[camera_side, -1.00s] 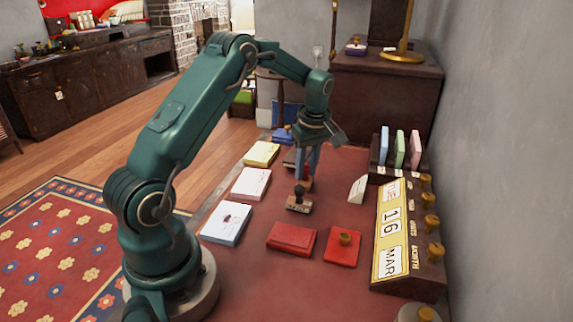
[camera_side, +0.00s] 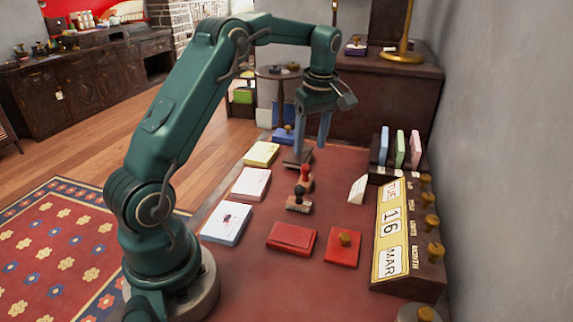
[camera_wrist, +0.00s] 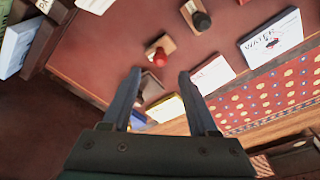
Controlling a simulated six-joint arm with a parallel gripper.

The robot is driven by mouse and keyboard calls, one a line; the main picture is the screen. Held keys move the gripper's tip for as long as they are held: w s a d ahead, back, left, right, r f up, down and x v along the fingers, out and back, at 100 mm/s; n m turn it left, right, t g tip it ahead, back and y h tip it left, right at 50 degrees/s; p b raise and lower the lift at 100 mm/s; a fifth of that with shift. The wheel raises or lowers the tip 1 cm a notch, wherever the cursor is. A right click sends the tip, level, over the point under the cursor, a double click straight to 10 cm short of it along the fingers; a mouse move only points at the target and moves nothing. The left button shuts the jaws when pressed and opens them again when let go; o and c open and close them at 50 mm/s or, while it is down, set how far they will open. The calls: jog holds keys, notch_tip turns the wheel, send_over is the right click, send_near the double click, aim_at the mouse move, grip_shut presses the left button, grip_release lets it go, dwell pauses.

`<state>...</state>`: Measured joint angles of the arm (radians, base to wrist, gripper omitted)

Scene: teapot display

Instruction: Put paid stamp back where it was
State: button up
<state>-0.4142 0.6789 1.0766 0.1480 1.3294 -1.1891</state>
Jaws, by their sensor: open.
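A stamp with a red knob and wooden base (camera_side: 305,178) stands upright on the red desk, just behind a stamp with a black knob (camera_side: 299,199). Both show in the wrist view, the red-knobbed one (camera_wrist: 161,47) and the black-knobbed one (camera_wrist: 197,17). I cannot read which is the paid stamp. My gripper (camera_side: 310,150) is open and empty, raised above and behind the red-knobbed stamp. In the wrist view my gripper's fingers (camera_wrist: 160,75) are apart with a dark flat pad (camera_wrist: 151,87) partly visible between them.
White and yellow paper stacks (camera_side: 225,223) line the left desk edge. A calendar block (camera_side: 392,230) and an upright card holder (camera_side: 398,172) stand right. A small white card (camera_side: 357,189) stands mid-right.

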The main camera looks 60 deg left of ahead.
jog(key=s+d+r+m+t, duration=0.3)
jog(key=s+d+r+m, duration=0.4)
jog(key=d+r+m, duration=0.3)
jog(key=s+d+f+m+t+h, duration=0.1)
jog(key=s+d+f+m+t, duration=0.1)
jog(key=s+d+f+m, duration=0.3)
jog(key=s+d+m, duration=0.3)
jog(key=s, duration=0.3)
jog(key=shift+t+h, duration=0.3)
jog(key=shift+h, duration=0.1)
